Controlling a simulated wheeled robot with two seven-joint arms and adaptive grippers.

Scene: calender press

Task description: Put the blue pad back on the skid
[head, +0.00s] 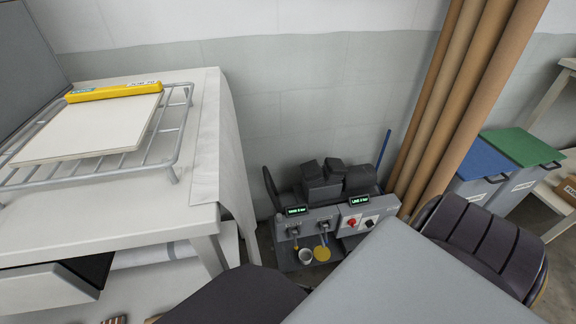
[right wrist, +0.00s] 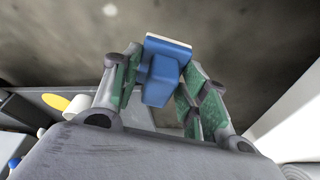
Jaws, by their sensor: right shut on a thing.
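In the right wrist view, the blue pad (right wrist: 158,82), a blue block with a pale strip along its far edge, sits between the fingers of my right gripper (right wrist: 163,68). The fingers are shut on it from both sides. The ground behind it is dark and blurred, and I see no surface touching the pad. In the head view neither the pad nor my right gripper shows. My left gripper is in neither view. I cannot make out the skid in either view.
A white table (head: 205,150) at left bears a wire rack (head: 172,130) with a pale board (head: 90,128) and a yellow bar (head: 113,91). A control unit (head: 322,222) stands low by the wall. Brown rolls (head: 465,95) lean beside blue-lidded (head: 480,158) and green-lidded (head: 523,146) bins.

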